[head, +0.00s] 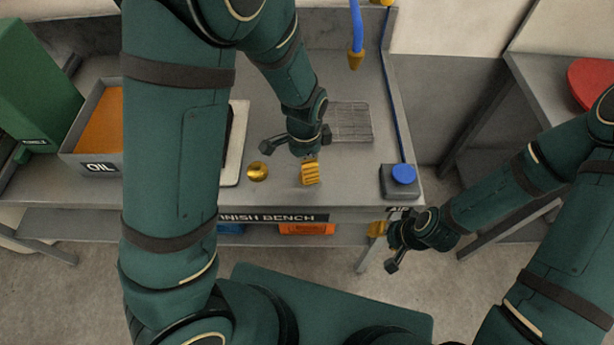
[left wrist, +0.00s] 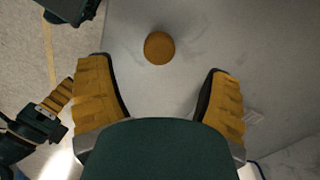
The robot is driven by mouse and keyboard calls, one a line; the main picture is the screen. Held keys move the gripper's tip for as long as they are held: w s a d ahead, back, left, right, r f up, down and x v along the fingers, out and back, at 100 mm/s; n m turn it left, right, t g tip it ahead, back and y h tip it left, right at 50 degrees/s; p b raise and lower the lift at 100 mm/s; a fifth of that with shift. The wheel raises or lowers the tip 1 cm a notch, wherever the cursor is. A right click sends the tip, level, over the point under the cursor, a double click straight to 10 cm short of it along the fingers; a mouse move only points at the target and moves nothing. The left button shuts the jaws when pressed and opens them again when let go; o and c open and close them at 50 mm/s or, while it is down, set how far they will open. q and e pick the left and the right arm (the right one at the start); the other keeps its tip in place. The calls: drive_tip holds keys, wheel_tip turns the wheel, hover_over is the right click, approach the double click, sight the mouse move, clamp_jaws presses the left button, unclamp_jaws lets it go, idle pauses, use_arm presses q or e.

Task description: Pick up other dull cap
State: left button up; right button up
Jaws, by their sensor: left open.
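A small round brass-coloured cap (head: 258,171) lies on the bench (head: 345,180), left of my left gripper (head: 310,173) in the head view. In the left wrist view the cap (left wrist: 160,47) is a dull brownish-yellow disc on the grey top. There it appears between and beyond the yellow-padded fingertips of my left gripper (left wrist: 160,72), which are wide apart. Nothing is between the pads, and the cap is not touched. My right gripper (head: 383,240) hangs off the bench's front right corner; its finger gap does not show clearly.
A wire rack (head: 350,121) lies behind my left gripper. A box with a blue button (head: 403,174) sits at the right corner. An OIL bin (head: 88,160) stands at left.

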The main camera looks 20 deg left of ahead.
use_arm(q)
drive_tip(key=shift+w+d+f+b, duration=0.1)
drive_tip(key=shift+f+b, duration=0.25)
drive_tip(key=shift+f, duration=1.25)
drive_tip(key=shift+d+f+b, duration=0.1)
drive_tip(key=shift+f+b, duration=0.25)
drive_tip(key=shift+f, duration=1.25)
drive_tip(key=c, duration=1.3)
